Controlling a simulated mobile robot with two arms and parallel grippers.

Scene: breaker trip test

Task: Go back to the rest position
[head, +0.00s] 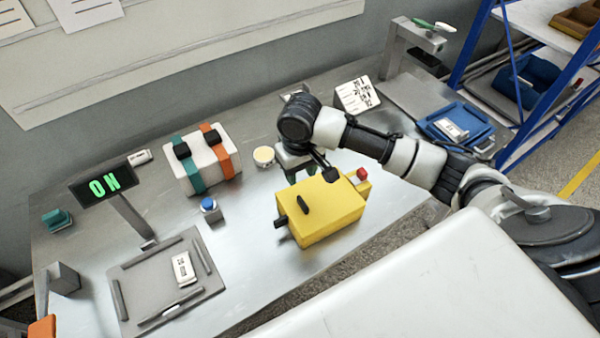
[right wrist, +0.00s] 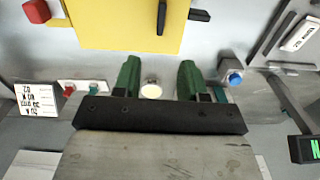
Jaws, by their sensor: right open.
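My right gripper (head: 300,174) is behind the yellow box (head: 335,212) in the head view, partly hidden by my own arm. The box has a black lever on top and a red button (head: 362,174) at one end. A white breaker (head: 183,268) lies on the grey fixture plate (head: 140,270). The display (head: 103,186) reads ON in green. My left gripper does not show.
A blue button (head: 209,204), a round cream-topped item (head: 264,155) and a white unit with green and orange bands (head: 215,160) stand on the metal bench. A label card (head: 357,95) and a blue tray (head: 455,125) are at the back right. A blue-framed shelf (head: 480,45) stands beyond.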

